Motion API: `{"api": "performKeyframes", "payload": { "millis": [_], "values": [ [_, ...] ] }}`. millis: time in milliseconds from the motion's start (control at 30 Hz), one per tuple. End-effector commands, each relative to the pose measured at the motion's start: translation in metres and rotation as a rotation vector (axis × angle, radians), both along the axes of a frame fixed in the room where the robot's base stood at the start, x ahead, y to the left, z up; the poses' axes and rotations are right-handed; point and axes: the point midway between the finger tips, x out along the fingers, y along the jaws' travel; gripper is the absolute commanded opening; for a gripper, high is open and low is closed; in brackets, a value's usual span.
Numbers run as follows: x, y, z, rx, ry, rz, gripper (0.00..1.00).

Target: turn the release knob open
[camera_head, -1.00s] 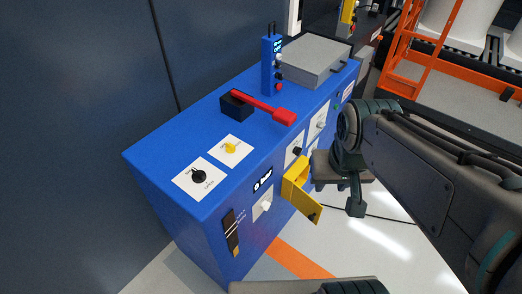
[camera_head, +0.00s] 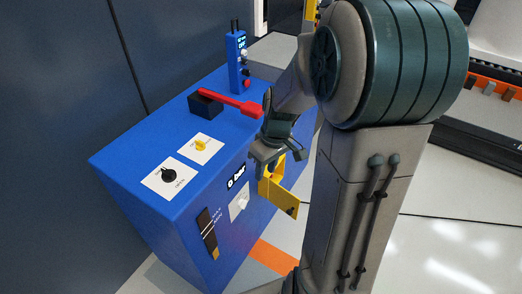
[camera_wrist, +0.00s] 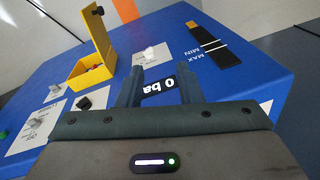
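A blue cabinet (camera_head: 135,158) carries several knobs on white plates; I cannot read which is the release knob. A black knob (camera_head: 168,175) with an OPEN mark and a yellow knob (camera_head: 200,145) sit on its top. A white knob (camera_head: 242,202) is on the front face; it also shows in the wrist view (camera_wrist: 149,52). The wrist view shows a black knob (camera_wrist: 83,102) and a grey knob (camera_wrist: 36,122) on the front too. My gripper (camera_head: 278,160) is open and empty in front of this face, its fingers (camera_wrist: 180,80) framing the "0 bar" display (camera_wrist: 166,90), apart from the knobs.
A yellow box with its lid open (camera_head: 279,195) juts from the front face beside my gripper. A red lever (camera_head: 232,102) and a blue post with buttons (camera_head: 238,60) stand on top. A MAX/MIN gauge (camera_head: 207,232) is on the front left. Floor is clear right of the cabinet.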

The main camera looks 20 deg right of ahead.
Motion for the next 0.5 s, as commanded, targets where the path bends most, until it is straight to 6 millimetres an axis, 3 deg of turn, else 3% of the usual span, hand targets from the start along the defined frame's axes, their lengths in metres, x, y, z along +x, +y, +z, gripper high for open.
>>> {"api": "performKeyframes", "payload": {
  "millis": [33, 100, 500],
  "values": [
    [0.008, -0.008, -0.023, 0.037, 0.01, 0.021, 0.33],
    [0.019, -0.017, -0.045, 0.086, 0.004, 0.066, 0.33],
    [0.07, -0.069, -0.166, 0.395, -0.211, 0.237, 0.33]
  ]
}}
